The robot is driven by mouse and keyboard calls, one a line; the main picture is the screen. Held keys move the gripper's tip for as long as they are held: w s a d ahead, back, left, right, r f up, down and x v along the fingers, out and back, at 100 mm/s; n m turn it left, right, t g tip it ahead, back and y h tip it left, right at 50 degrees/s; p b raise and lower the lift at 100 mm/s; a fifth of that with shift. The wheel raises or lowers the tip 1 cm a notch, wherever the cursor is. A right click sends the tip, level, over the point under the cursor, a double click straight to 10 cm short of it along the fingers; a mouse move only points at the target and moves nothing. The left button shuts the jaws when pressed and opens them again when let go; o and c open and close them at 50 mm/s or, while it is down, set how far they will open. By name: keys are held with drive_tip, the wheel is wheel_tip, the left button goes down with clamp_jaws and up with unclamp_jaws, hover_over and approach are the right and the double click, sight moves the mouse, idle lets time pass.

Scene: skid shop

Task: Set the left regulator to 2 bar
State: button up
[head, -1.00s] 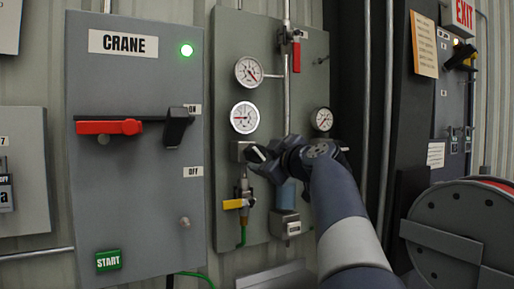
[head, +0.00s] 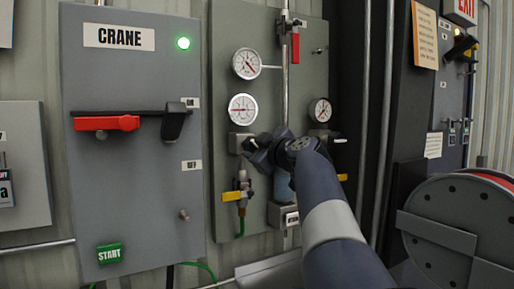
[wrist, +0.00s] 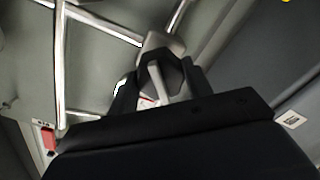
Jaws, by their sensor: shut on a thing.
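The left regulator (head: 237,142) is a grey block on the grey air panel, under a round white gauge (head: 242,109). The gauge's red needle lies roughly level, pointing left; its numbers are too small to read. My gripper (head: 254,148) is at the front of this regulator, shut on its knob, and hides most of it in the head view.
Another gauge (head: 246,64) sits above, and the right regulator's gauge (head: 320,110) is to the right. A yellow-handled valve (head: 232,196) hangs below, and a red-handled valve (head: 295,47) is above. The crane box (head: 130,150) stands left, a hose reel (head: 460,235) right.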

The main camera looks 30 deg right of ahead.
drive_tip(key=c, duration=0.3)
drive_tip(key=shift+m, duration=0.3)
drive_tip(key=m+b, duration=0.1)
drive_tip(key=m, duration=0.1)
drive_tip(key=shift+m, duration=0.3)
drive_tip(key=m, duration=0.3)
drive_tip(key=shift+m+b, duration=0.3)
drive_tip(key=shift+b, duration=0.1)
drive_tip(key=shift+m, duration=2)
drive_tip(key=o, duration=1)
